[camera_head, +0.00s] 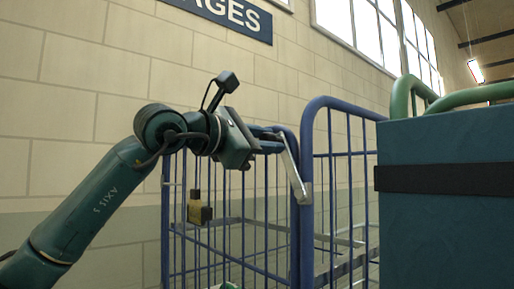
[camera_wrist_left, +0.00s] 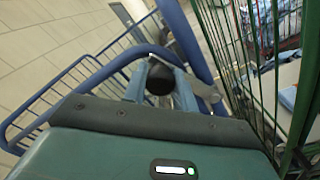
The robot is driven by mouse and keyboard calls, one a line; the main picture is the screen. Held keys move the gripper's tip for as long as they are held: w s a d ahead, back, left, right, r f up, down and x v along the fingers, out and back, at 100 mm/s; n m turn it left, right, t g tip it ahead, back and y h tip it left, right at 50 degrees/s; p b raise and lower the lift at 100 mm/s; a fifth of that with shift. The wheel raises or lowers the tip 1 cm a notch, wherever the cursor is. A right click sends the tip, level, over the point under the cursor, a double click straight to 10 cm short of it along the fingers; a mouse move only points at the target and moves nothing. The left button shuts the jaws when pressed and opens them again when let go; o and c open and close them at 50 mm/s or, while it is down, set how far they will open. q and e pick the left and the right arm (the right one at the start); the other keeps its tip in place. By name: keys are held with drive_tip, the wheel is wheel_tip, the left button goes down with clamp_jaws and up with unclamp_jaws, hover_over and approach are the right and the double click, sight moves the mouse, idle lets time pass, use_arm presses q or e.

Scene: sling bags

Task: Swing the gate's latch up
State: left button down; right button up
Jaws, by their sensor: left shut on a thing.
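The latch (camera_head: 294,172) is a silver metal bar at the blue post of the gate in the head view. It slants down to the right, its lower end against the post. My left gripper (camera_head: 273,141) is shut at the bar's upper end. In the left wrist view, a dark round end (camera_wrist_left: 160,80) sits between my fingers, and a silver piece (camera_wrist_left: 206,91) shows to their right. The gate (camera_head: 230,225) is a blue barred panel below and behind my gripper. My right gripper is out of view.
A yellow and black block (camera_head: 199,208) hangs on the gate's bars. A second blue frame (camera_head: 340,102) stands to the right. A large teal box with a black band (camera_head: 440,150) and green tubes (camera_head: 402,95) fill the right side. A pale block wall stands behind.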

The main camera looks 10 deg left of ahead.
use_arm(q)
drive_tip(key=s+d+m, duration=0.1)
drive_tip(key=m, duration=0.1)
drive_tip(key=s+d+r+m, duration=0.1)
drive_tip(key=shift+s+d+m, duration=0.1)
drive_tip(key=shift+d+m, duration=0.25)
drive_tip(key=shift+m, duration=0.05)
drive_tip(key=shift+s+d+r+m, duration=0.1)
drive_tip(key=shift+s+d+m, duration=0.3)
drive_tip(key=shift+d+m, duration=0.25)
drive_tip(key=shift+a, duration=0.1)
drive_tip(key=c, duration=1.1)
unclamp_jaws()
